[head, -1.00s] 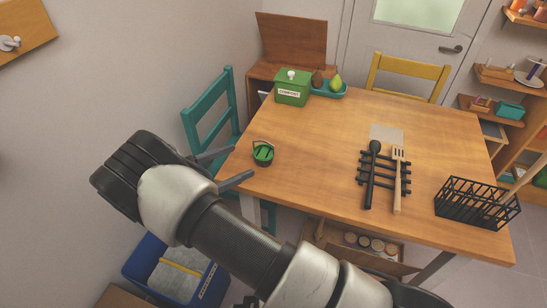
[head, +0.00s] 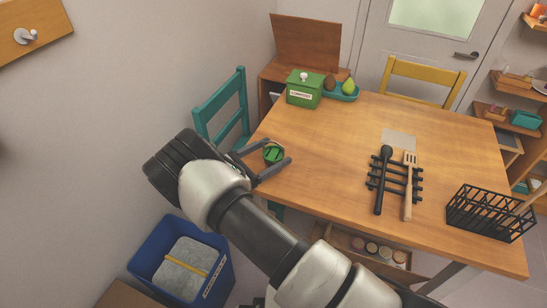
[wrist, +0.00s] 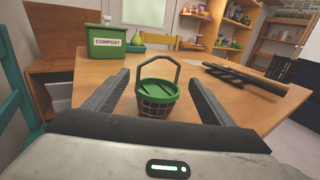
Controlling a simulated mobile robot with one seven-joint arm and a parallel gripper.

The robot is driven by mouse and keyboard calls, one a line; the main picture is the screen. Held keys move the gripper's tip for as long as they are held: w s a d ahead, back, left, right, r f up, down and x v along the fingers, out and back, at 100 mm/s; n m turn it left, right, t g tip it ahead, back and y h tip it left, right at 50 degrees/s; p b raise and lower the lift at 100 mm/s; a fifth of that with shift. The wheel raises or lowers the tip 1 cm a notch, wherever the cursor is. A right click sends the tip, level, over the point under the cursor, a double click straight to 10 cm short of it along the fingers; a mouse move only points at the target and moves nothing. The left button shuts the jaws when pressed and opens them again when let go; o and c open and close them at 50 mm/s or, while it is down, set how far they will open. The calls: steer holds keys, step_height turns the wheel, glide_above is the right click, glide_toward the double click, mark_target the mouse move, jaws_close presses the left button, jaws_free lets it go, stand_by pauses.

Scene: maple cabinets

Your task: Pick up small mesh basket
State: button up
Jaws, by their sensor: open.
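The small mesh basket (wrist: 157,106) stands upright on the table's left part, with a green rim, dark mesh sides, green contents and a raised dark handle. It also shows in the head view (head: 273,155), near the table's left edge. My gripper (head: 266,165) is open, its two fingers reaching toward the basket from the left edge. In the wrist view my gripper (wrist: 158,85) has one finger on each side of the basket, with gaps showing. I cannot tell how far between the fingers it sits.
A green compost box (head: 304,89) and a teal tray (head: 341,92) with fruit stand at the table's back left. A black rack with a spoon (head: 383,180) and spatula (head: 409,185) lies right of centre. A black wire basket (head: 490,212) stands far right. A teal chair (head: 222,112) is left.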

steer(key=x, duration=0.5)
steer(key=shift+w+f, duration=0.2)
steer(key=shift+f, duration=0.05)
steer(key=shift+c, duration=0.6)
steer(key=c, duration=1)
